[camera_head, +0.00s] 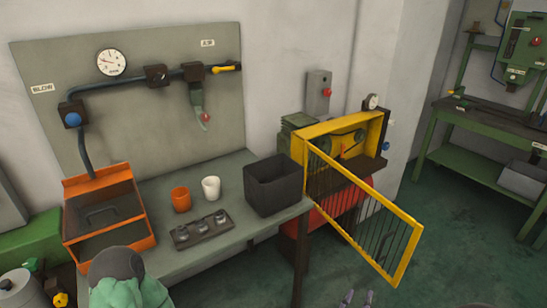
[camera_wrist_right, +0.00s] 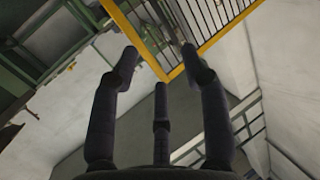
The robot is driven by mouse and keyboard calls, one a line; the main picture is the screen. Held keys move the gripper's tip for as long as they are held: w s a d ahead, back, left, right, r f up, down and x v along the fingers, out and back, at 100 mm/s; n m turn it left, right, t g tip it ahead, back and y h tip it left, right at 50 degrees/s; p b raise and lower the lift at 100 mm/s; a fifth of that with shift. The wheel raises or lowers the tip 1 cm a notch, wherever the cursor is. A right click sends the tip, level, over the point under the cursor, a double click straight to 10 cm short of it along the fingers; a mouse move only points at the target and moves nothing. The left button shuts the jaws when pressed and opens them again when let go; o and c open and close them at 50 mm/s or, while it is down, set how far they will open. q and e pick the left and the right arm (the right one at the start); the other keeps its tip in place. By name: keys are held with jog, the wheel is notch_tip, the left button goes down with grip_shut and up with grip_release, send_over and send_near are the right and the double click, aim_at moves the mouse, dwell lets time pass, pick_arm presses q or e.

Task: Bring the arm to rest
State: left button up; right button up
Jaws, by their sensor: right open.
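My right gripper (camera_head: 357,298) shows only by its fingertips at the bottom edge of the head view, in front of the floor right of the bench. In the right wrist view its dark fingers (camera_wrist_right: 160,66) are spread apart with nothing between them. The arm behind it is out of the head view.
A yellow barred gate (camera_head: 412,243) hangs open from the machine (camera_head: 342,150) and juts over the floor; its bars also show beyond my fingers in the wrist view (camera_wrist_right: 176,72). The bench (camera_head: 235,232) holds a dark bin (camera_head: 272,188), cups and an orange tray (camera_head: 148,243).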

jog(key=a+f+n+g+y, duration=0.1)
jog(key=a+f+g+y, duration=0.25)
jog(key=f, duration=0.45)
jog(key=a+f+n+g+y, duration=0.2)
jog(key=a+f+y, duration=0.15)
jog(key=f, duration=0.45)
jog(key=s+a+f+g+y, duration=0.3)
jog(key=s+f+g, duration=0.1)
jog(key=s+f, duration=0.2)
jog(key=s+a+f+n+g+y+p, duration=0.1)
jog(key=s+a+f+g+y, duration=0.1)
jog(key=s+f, duration=0.4)
jog(key=shift+s+a+f+g+y+p, duration=0.25)
jog(key=shift+s+a+g+y, duration=0.2)
jog(key=shift+s+g, duration=0.45)
